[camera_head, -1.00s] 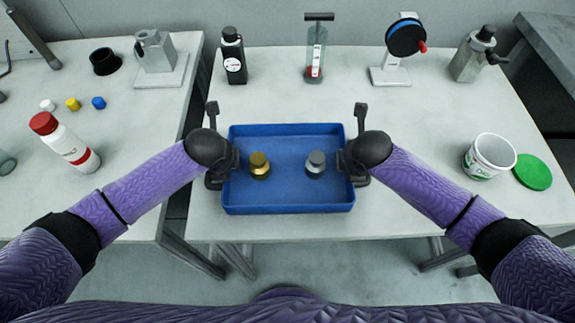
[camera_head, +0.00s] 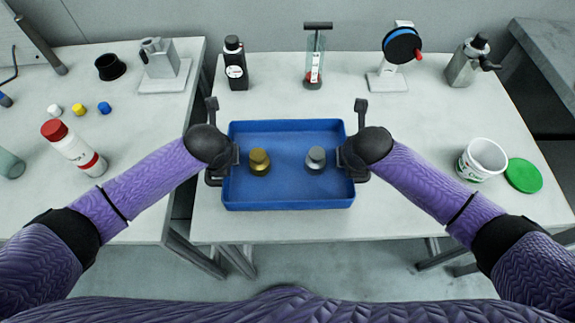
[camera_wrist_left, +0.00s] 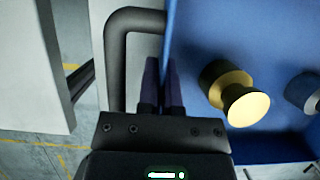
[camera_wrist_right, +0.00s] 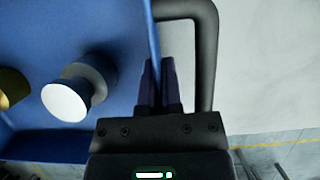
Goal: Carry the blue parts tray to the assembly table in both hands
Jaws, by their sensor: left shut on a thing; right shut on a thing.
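The blue parts tray (camera_head: 288,200) is in the middle of the head view, over the front of the middle table, and looks level. My left gripper (camera_head: 229,165) is shut on its left side wall and my right gripper (camera_head: 347,165) on its right side wall. The left wrist view shows the left fingers (camera_wrist_left: 161,75) at the tray wall (camera_wrist_left: 185,40); the right wrist view shows the right fingers (camera_wrist_right: 157,75) likewise. A brass knob-shaped part (camera_head: 259,162) and a grey one (camera_head: 315,161) stand upright in the tray. The tray's underside is hidden.
The middle table (camera_head: 400,220) holds a black bottle (camera_head: 236,65), a clear dispenser (camera_head: 314,60), a blue-and-black disc on a stand (camera_head: 402,46), a metal flask (camera_head: 466,62), a white tub (camera_head: 483,160) and a green lid (camera_head: 523,175). A gap separates the left table (camera_head: 130,215).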

